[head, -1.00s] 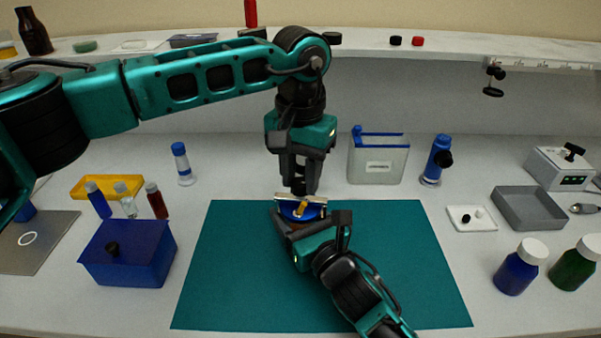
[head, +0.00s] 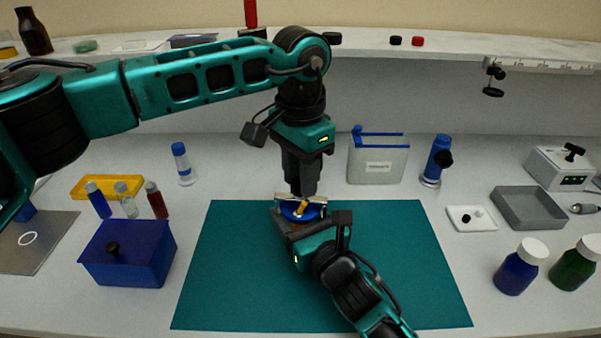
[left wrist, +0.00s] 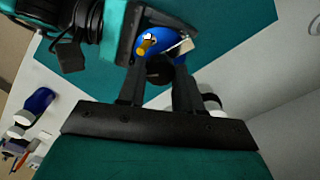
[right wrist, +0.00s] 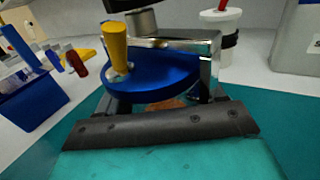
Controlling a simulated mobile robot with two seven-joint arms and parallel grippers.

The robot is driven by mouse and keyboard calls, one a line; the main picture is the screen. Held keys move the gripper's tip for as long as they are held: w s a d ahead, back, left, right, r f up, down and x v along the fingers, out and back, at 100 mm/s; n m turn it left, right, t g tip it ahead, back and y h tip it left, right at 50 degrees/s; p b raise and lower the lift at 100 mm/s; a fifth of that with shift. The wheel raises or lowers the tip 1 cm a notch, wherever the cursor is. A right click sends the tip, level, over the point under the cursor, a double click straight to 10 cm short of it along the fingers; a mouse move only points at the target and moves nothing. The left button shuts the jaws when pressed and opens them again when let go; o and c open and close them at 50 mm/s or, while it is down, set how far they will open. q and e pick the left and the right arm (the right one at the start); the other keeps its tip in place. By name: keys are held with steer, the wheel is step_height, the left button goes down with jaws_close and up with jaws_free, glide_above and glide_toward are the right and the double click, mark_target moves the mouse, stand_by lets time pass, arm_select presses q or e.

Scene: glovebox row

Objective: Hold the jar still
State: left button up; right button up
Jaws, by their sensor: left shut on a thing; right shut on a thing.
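The jar (right wrist: 165,104) stands on the teal mat; only a little brownish body shows under its blue lid (right wrist: 150,76). The lid also shows in the head view (head: 292,212). A metal bar (right wrist: 190,42) and a yellow handle (right wrist: 116,46) are above the lid. My right gripper (head: 300,222) is shut on the jar from the near side, one finger on each side below the lid. My left gripper (head: 302,190) points down from above, shut on a dark round knob (left wrist: 158,70) over the lid. The fingers mostly hide the knob in the head view.
The teal mat (head: 400,270) is clear around the jar. A blue box (head: 130,255) stands at left near small vials. A pale container (head: 378,160) stands behind. A grey tray (head: 530,208) and two white-capped bottles are at right.

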arm_select(q)
steer(key=shift+w, duration=0.1)
steer(key=o, duration=1)
steer(key=shift+o, duration=0.2)
steer(key=shift+r, duration=0.1)
step_height(320, 180, up, 12)
